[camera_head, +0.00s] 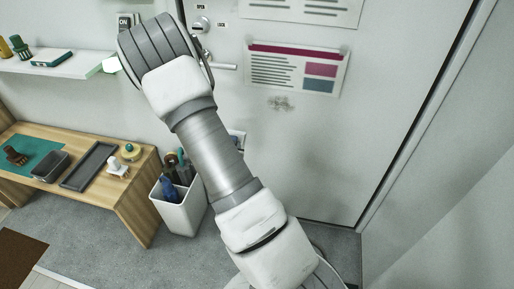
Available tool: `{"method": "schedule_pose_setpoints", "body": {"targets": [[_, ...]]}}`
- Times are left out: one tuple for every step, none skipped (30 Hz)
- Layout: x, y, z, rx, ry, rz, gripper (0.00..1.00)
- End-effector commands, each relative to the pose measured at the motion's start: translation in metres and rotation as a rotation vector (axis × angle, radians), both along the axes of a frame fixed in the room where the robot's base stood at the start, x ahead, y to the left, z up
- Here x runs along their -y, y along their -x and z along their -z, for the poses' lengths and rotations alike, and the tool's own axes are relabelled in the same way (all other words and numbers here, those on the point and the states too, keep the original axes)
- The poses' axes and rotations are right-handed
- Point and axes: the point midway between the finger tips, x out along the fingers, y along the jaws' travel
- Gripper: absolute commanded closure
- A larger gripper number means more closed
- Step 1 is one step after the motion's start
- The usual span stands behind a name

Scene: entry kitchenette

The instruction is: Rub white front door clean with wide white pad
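The white front door (390,120) fills the upper right, with a grey smudge (281,103) below a posted notice. The door's lever handle (222,66) shows just right of my arm. A small white knobbed piece (117,170) sits at the right end of the wooden bench; it may be the white pad, but I cannot tell for sure. My arm rises from the bottom and bends at the upper left, crossing in front of the door's left part. My gripper is not seen; the arm may hide it.
The wooden bench (140,192) also bears a dark tray (88,165), a grey box (51,166) and a brown brush-like item (15,156). A white bin (182,213) with bottles stands beside it. A wall shelf (60,65) is above. Grey floor (110,262) is clear in front.

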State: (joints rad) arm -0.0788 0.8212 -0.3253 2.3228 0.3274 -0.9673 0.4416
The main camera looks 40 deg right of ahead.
Motion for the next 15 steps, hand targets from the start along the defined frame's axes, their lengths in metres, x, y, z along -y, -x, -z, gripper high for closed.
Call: {"method": "schedule_pose_setpoints", "body": {"targets": [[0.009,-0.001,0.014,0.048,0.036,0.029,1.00],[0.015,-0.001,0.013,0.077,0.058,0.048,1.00],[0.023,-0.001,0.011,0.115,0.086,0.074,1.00],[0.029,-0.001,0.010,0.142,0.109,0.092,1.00],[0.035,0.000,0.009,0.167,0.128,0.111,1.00],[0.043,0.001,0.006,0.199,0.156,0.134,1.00],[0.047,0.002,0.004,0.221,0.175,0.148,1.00],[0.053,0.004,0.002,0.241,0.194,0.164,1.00],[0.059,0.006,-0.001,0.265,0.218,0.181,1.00],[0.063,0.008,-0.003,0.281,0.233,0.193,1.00],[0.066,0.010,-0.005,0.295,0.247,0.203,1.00],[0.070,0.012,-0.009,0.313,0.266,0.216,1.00],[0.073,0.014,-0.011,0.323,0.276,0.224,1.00],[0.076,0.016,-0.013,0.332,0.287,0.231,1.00],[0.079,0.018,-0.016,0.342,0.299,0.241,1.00]]}}
